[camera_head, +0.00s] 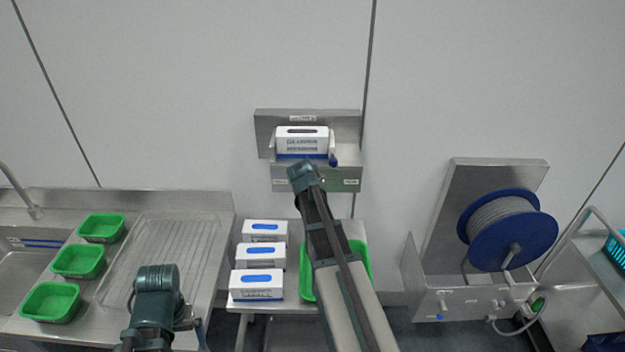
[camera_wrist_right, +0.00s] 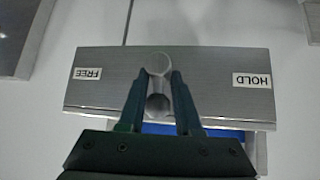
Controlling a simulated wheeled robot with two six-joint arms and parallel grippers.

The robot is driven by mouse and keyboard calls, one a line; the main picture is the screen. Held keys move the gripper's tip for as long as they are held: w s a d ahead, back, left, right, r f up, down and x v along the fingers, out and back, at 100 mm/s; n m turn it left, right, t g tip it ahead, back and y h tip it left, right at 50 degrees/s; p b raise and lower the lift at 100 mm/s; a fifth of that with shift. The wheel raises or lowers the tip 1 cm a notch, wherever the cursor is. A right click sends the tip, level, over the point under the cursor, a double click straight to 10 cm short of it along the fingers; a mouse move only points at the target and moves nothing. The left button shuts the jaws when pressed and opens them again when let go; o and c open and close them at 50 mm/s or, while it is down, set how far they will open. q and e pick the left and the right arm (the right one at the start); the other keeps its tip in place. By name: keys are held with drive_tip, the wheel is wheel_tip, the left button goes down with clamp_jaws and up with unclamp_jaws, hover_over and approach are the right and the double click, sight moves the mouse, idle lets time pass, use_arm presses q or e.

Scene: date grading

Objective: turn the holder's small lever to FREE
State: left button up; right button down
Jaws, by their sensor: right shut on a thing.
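The holder (camera_head: 265,135) is a grey metal unit on the back wall with a white box in it. In the right wrist view its front panel (camera_wrist_right: 215,65) carries a FREE label (camera_wrist_right: 87,73) on the left and a HOLD label (camera_wrist_right: 252,80) on the right. The small metal lever (camera_wrist_right: 158,64) stands between the labels, somewhat nearer FREE. My right gripper (camera_wrist_right: 158,85) is shut on this lever, a finger on each side. In the head view my right wrist covers the lever. My left arm shows at the lower left, but its gripper fingers cannot be made out.
Several white boxes with blue tops (camera_head: 262,258) stand on a small table below the holder. A green tray (camera_head: 359,262) is partly behind my right arm. A blue hose reel (camera_head: 507,230) is at the right. Green bins (camera_head: 78,261) sit by the sink at the left.

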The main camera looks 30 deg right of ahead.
drive_tip(key=shift+s+d+m+t+y, duration=0.3)
drive_tip(key=shift+s+d+m+y, duration=0.15)
drive_tip(key=shift+y, duration=0.25)
drive_tip(key=m+t+y+b, duration=0.2)
drive_tip(key=t+y+b, duration=0.1)
drive_tip(key=b, duration=0.2)
drive_tip(key=f+m+t+y+b, duration=0.1)
drive_tip(key=m+t+y+b, duration=0.2)
drive_tip(key=b, duration=0.2)
drive_tip(key=s+f+m+t+y+b, duration=0.1)
drive_tip(key=m+t+y+b, duration=0.1)
drive_tip(key=b, duration=0.3)
drive_tip(key=shift+d+f+m+t+y, duration=0.25)
drive_tip(key=shift+d+t+y, duration=0.15)
drive_tip(key=shift+y, duration=0.1)
idle(0.5)
drive_tip(key=shift+r, duration=0.1)
drive_tip(key=shift+w, duration=0.1)
drive_tip(key=c, duration=0.8)
unclamp_jaws()
drive_tip(key=shift+c, duration=0.2)
drive_tip(key=shift+o, duration=0.3)
drive_tip(key=shift+w, duration=0.15)
drive_tip(key=p+v, duration=0.1)
drive_tip(key=v, duration=1.2)
drive_tip(key=shift+s+p, duration=0.4)
